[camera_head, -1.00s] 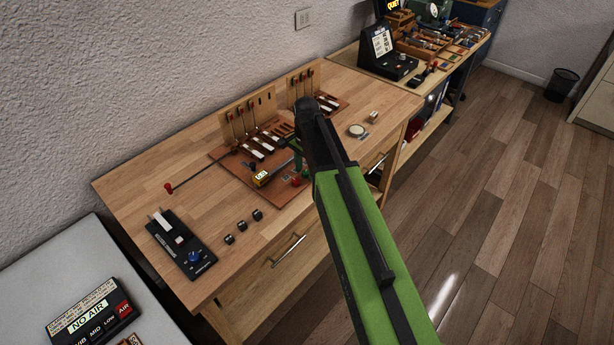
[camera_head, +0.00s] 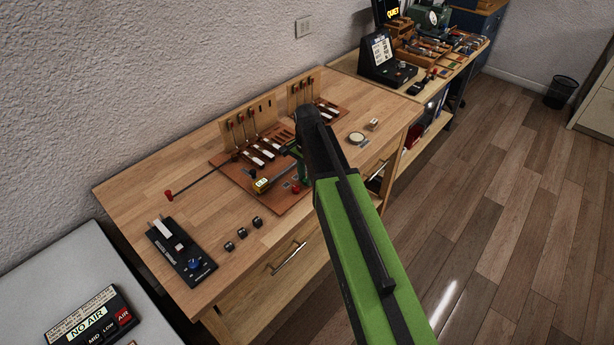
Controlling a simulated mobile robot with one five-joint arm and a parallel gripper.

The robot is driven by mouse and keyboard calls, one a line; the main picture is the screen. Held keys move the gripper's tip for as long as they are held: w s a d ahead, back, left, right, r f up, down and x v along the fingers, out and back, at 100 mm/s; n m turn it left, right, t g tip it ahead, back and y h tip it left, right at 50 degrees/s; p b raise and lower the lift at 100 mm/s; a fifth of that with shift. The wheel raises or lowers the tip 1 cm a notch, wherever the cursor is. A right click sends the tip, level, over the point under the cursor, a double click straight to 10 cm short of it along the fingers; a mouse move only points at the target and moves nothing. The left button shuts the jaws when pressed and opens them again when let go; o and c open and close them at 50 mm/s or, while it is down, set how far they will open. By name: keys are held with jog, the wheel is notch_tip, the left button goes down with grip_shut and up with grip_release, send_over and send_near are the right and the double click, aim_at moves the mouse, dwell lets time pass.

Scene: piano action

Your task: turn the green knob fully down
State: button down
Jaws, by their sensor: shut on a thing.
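A brown piano action board (camera_head: 232,178) lies on the wooden workbench, with upright wooden panels, white parts and red-tipped levers. My gripper (camera_head: 303,174) is low at the board's front right edge, mostly hidden behind my own green and black arm. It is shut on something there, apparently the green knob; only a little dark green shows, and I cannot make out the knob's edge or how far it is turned. A red knob (camera_head: 295,188) sits just left of my gripper.
A black control box with a blue knob (camera_head: 194,263) and several small black blocks (camera_head: 243,233) lie at the bench's front left. A red-tipped rod (camera_head: 169,195) extends left. A round dish (camera_head: 356,138) is right of my arm.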

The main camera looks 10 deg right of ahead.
jog(key=n, duration=0.6)
jog(key=shift+n, duration=0.3)
jog(key=n, duration=0.5)
jog(key=shift+n, duration=0.3)
dwell(0.3)
jog(key=c, duration=1.2)
grip_release()
notch_tip(320, 180, up, 17)
jog(key=p, duration=1.7)
jog(key=shift+d+r, duration=0.2)
